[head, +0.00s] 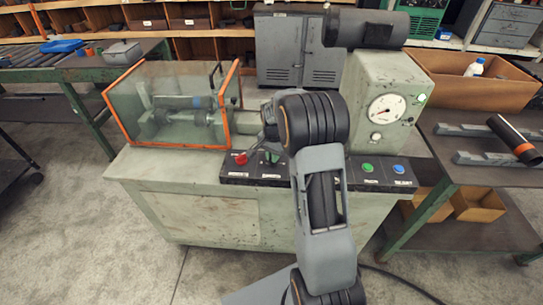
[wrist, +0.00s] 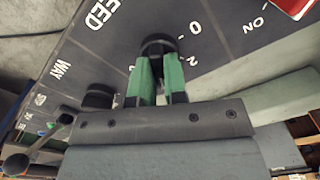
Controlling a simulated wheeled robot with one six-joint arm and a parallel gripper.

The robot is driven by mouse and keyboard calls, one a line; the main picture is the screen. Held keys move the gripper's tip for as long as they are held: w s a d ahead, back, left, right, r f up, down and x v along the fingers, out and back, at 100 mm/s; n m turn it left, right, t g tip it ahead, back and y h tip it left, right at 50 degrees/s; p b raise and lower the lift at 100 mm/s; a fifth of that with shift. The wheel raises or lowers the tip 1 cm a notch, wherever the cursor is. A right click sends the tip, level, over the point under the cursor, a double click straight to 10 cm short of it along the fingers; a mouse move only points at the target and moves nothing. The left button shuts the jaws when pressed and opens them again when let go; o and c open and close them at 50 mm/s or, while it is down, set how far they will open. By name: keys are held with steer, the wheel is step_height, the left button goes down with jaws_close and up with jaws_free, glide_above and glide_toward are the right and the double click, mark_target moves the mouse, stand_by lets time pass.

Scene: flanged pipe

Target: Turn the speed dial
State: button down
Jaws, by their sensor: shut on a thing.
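The speed dial (wrist: 158,44) is a round black knob on the black control panel (wrist: 105,60), seen in the wrist view. The printed numbers 0 and 2 and part of the word SPEED show beside it. My gripper (wrist: 160,66) has green fingers, one on each side of the dial, and is shut on it. The fingers hide part of the dial. In the head view my gripper (head: 271,158) reaches down to the panel just right of the red button (head: 240,158). The dial cannot be made out there.
A second black knob (wrist: 98,95) and a lever with a ball end (wrist: 16,164) lie left of my fingers in the wrist view. A green button (head: 368,168) and a blue button (head: 398,168) sit at the panel's right.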

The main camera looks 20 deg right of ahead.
steer(key=shift+w+a+r, duration=0.15)
stand_by(0.3)
steer(key=c, duration=1.4)
jaws_free()
steer(key=shift+a, duration=0.1)
steer(key=shift+o, duration=1.2)
step_height(320, 180, up, 14)
steer(key=shift+f, duration=0.2)
